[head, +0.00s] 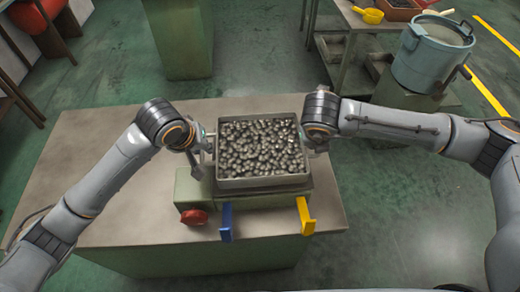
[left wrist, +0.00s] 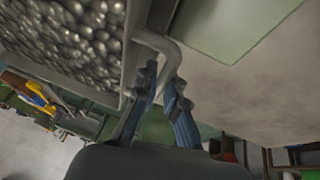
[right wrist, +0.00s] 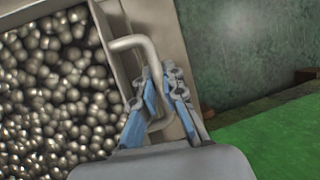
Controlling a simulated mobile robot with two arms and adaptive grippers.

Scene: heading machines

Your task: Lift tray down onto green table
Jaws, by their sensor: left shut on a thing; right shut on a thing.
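The tray (head: 219,176) is square and metal, filled with dark shiny rounded pieces (head: 262,147). It is over a green machine block (head: 190,188) on a beige-topped table with green sides (head: 110,180). I cannot tell whether it touches the block. My left gripper (head: 201,157) is shut on the bent handle at the tray's left side, seen in the left wrist view (left wrist: 170,58). My right gripper (head: 316,147) is shut on the handle at the right side, seen in the right wrist view (right wrist: 135,42). The tray looks about level.
A red knob (head: 194,217), a blue bracket (head: 226,221) and a yellow bracket (head: 305,217) stick out at the block's front. A bright green surface (right wrist: 280,140) shows in the right wrist view. A blue-grey bucket (head: 432,58) stands back right; a green cabinet (head: 183,40) stands behind.

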